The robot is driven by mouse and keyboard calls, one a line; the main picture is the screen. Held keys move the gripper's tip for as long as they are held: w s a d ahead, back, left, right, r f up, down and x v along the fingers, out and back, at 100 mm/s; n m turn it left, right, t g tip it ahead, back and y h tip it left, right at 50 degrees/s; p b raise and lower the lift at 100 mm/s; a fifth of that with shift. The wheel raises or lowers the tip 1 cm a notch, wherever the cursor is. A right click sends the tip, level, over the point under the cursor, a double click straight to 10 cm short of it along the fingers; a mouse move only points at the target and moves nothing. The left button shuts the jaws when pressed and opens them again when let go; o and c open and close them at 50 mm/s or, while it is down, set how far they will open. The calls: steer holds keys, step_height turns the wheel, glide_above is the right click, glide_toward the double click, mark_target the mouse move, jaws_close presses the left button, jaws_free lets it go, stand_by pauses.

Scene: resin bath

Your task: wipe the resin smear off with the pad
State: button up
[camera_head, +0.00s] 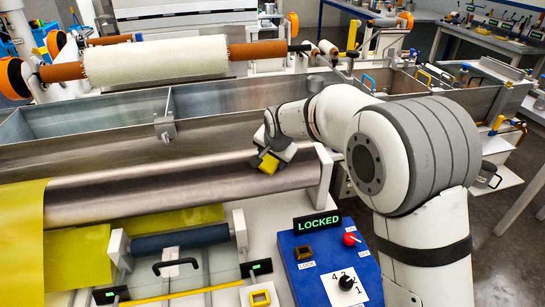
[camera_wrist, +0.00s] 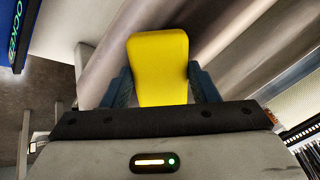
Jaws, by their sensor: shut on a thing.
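My gripper (camera_head: 262,157) is at the right part of a long metal roller (camera_head: 150,185) in the head view. It is shut on a yellow pad (camera_wrist: 158,65), which sits between the two dark blue fingers in the wrist view. The yellow pad also shows in the head view (camera_head: 266,164), at the roller's upper surface. I cannot tell whether the pad touches the roller. I cannot make out a resin smear in either view; the pad and gripper hide part of the roller.
A blue control box (camera_head: 325,265) with a "LOCKED" display stands in front of the roller's right end bracket (camera_head: 323,178). A yellow sheet (camera_head: 24,240) hangs over the roller's left end. Behind lies an open metal bath (camera_head: 95,115), with a white roll (camera_head: 155,62) above it.

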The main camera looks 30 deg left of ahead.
steer(key=shift+p+v, duration=0.4)
steer(key=shift+v, duration=2.5)
steer(key=shift+r, duration=0.1)
steer(key=shift+v, duration=1.4)
